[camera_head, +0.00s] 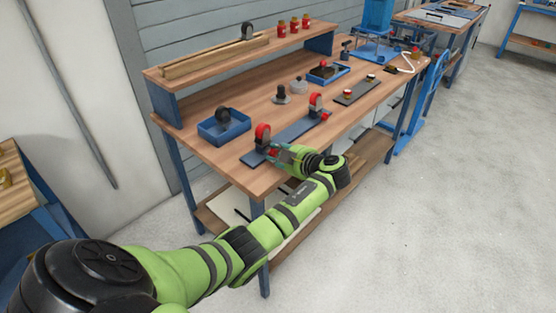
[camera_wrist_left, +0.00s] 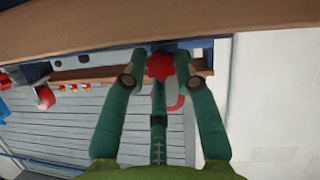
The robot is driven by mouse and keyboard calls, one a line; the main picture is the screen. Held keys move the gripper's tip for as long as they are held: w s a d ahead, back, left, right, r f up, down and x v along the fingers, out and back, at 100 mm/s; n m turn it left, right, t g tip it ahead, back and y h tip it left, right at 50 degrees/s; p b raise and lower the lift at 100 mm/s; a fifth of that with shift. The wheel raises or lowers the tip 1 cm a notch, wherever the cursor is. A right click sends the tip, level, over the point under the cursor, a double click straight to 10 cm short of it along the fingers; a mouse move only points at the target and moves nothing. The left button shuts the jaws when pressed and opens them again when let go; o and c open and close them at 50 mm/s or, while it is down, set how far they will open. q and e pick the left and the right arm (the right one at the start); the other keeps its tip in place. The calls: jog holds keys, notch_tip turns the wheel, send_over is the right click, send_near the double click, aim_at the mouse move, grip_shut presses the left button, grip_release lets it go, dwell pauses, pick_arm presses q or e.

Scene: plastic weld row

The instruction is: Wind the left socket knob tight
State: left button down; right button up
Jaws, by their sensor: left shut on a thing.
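The left socket knob is a red star-shaped knob (camera_wrist_left: 160,66), seen between the fingers in the left wrist view. My left gripper (camera_head: 275,153) reaches the front end of a blue-grey base plate (camera_head: 291,136) on the bench. In the wrist view the green fingers of this gripper (camera_wrist_left: 164,68) are shut on the knob from both sides. Behind it a red-rimmed wheel (camera_head: 262,133) stands upright at the left end of the plate. A second red-rimmed wheel (camera_head: 315,102) stands at the other end, with another red knob (camera_head: 327,114) beside it. My right gripper is out of view.
A blue tray (camera_head: 212,134) holding a black wheel stands left of the plate. Another blue tray (camera_head: 341,73), a black cone-like part (camera_head: 281,95) and a dark strip (camera_head: 355,92) lie farther back. A wooden shelf (camera_head: 285,42) runs along the bench's rear.

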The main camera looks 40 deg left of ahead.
pick_arm(q)
jog(key=shift+f+m+g+b, duration=0.15)
jog(key=shift+m+g+b, duration=0.35)
jog(key=shift+m+g, duration=0.25)
jog(key=shift+m, duration=0.25)
jog(key=c, duration=1.3)
grip_release()
jog(key=shift+o, duration=0.2)
jog(key=shift+s, duration=0.1)
jog(key=shift+d+r, duration=0.2)
jog(key=shift+d, duration=0.05)
jog(key=v, duration=1.1)
jog(key=shift+d, duration=0.2)
jog(key=shift+r, duration=0.1)
